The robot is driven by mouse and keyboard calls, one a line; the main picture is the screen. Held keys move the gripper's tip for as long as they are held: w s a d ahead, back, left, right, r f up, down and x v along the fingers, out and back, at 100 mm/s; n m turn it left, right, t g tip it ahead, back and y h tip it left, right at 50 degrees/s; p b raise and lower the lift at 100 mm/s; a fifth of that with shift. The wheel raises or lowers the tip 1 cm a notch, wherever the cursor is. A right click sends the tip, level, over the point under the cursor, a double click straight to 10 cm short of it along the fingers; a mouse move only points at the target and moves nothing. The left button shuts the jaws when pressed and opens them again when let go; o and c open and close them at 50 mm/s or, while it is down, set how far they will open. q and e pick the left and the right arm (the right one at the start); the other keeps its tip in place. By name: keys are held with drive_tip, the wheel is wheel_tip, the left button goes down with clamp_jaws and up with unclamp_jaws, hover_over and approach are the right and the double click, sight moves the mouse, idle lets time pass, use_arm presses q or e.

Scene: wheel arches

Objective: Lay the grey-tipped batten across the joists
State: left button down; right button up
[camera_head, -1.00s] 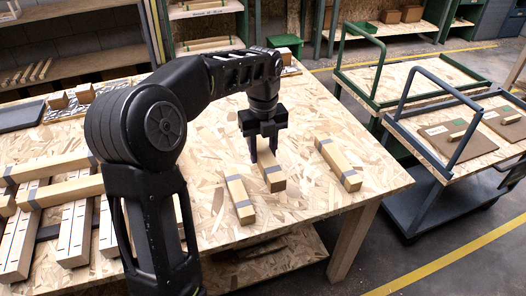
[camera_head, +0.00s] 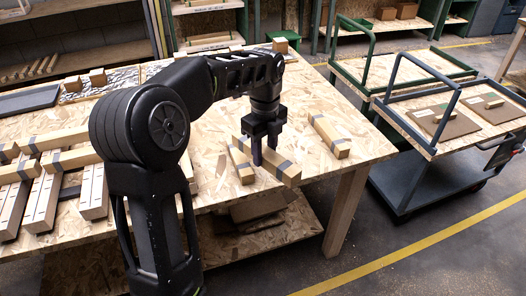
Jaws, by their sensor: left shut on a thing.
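My left gripper (camera_head: 264,150) is shut on a pale wooden batten (camera_head: 291,174) with a grey band near its right end. The batten slants down to the right, seems raised off the table, and partly covers a second grey-banded batten (camera_head: 243,173) lying there. A third grey-banded batten (camera_head: 325,131) lies to the right, apart. The joists (camera_head: 93,192) are pale beams with dark marks at the table's left. Grey-banded battens (camera_head: 72,158) lie across them. My left arm hides part of the joists. My right gripper is out of view.
The chipboard table (camera_head: 365,148) is bare along its right side. Wood blocks (camera_head: 97,77) and a dark panel (camera_head: 28,100) lie at the back left. A blue-grey trolley (camera_head: 416,190) with brown boards stands to the right, near a green-framed one (camera_head: 390,75).

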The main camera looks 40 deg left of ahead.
sight(298, 174)
use_arm(q)
drive_tip(key=shift+d+f+n, duration=0.1)
drive_tip(key=shift+d+n, duration=0.05)
drive_tip(key=shift+n, duration=0.45)
drive_tip(key=n, duration=0.1)
drive_tip(key=d+n, duration=0.1)
drive_tip(key=shift+f+n, duration=0.1)
drive_tip(key=shift+n, duration=0.2)
drive_tip(key=shift+d+f+n, duration=0.2)
drive_tip(key=shift+d+n, duration=0.05)
drive_tip(key=shift+n, duration=0.55)
drive_tip(key=w+d+f+n, duration=0.1)
drive_tip(key=d+f+n, duration=0.2)
drive_tip(key=d+n, duration=0.4)
drive_tip(key=w+d+f+n, duration=0.1)
drive_tip(key=d+f+n, duration=0.3)
drive_tip(key=d+n, duration=0.3)
drive_tip(key=shift+w+d+n, duration=0.3)
drive_tip(key=shift+d+n, duration=0.1)
drive_tip(key=shift+d, duration=0.55)
